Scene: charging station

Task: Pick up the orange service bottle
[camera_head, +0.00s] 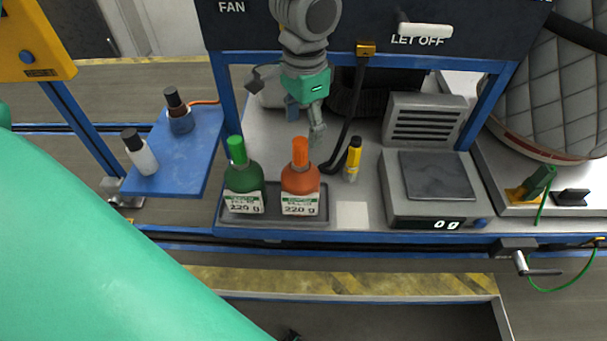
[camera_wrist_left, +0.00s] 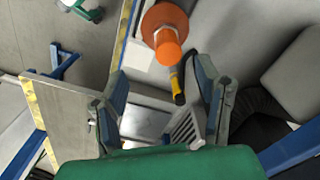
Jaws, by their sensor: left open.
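The orange service bottle (camera_head: 300,182) stands upright in a dark tray (camera_head: 270,220) on the bench, its label reading 220 g. A green bottle (camera_head: 243,180) stands to its left in the same tray. My left gripper (camera_head: 305,122) hangs from above, just behind the orange cap in the head view, and looks empty. In the left wrist view its fingers (camera_wrist_left: 160,85) are spread apart, and the orange bottle (camera_wrist_left: 165,25) shows at the top, beyond the fingertips and not between them. My right gripper is not in view.
A yellow marker (camera_head: 353,160) stands right of the orange bottle. A scale (camera_head: 436,190) reading 0 g is further right. A black cable (camera_head: 352,115) hangs behind the marker. A blue side shelf (camera_head: 185,165) with two small bottles is at left. A dark panel (camera_head: 370,30) is overhead.

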